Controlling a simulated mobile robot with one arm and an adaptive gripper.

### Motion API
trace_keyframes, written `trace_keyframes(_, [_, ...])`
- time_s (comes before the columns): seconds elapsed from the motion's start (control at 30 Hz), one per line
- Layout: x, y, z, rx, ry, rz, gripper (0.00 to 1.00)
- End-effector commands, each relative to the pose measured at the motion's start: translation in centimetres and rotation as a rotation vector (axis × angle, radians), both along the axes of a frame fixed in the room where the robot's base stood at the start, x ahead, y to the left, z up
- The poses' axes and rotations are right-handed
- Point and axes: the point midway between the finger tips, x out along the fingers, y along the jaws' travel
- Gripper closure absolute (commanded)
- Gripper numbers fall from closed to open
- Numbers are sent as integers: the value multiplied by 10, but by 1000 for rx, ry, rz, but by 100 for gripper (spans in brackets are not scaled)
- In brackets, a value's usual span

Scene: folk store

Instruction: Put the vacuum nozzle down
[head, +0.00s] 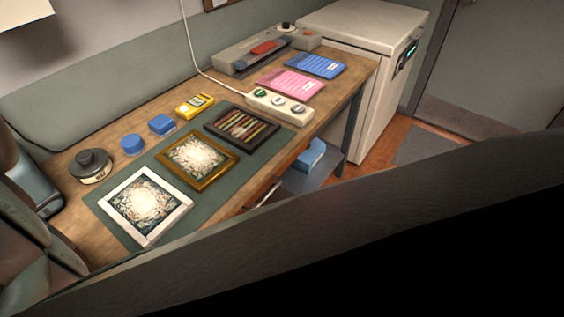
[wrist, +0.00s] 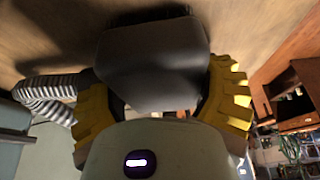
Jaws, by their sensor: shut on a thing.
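The dark grey vacuum nozzle (wrist: 152,52) fills the upper middle of the wrist view. My gripper (wrist: 162,92) has yellow ribbed fingers, one on each side of the nozzle, and is shut on it. A grey ribbed hose (wrist: 48,86) shows at the left of the nozzle. A brown surface (wrist: 250,25) lies behind the nozzle; I cannot tell whether they touch. In the head view a large dark shape covers the lower right, and I cannot make out the gripper there.
The wooden workbench (head: 68,180) holds a green mat with several framed pieces, a power strip (head: 279,107), pink and blue packets, and a dark round object (head: 92,164). A white cabinet (head: 372,22) stands at its far end. Bare wood shows between items.

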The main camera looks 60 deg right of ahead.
Motion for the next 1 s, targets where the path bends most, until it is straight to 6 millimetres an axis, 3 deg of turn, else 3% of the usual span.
trace_keyframes(0.27, [0,1,-3,1,-1,2,70])
trace_keyframes(0.3, [0,1,-3,1,0,1,26])
trace_keyframes(0.53, [0,1,-2,1,1,1,2])
trace_keyframes(1.0, [1,-2,6,2,-1,-1,0])
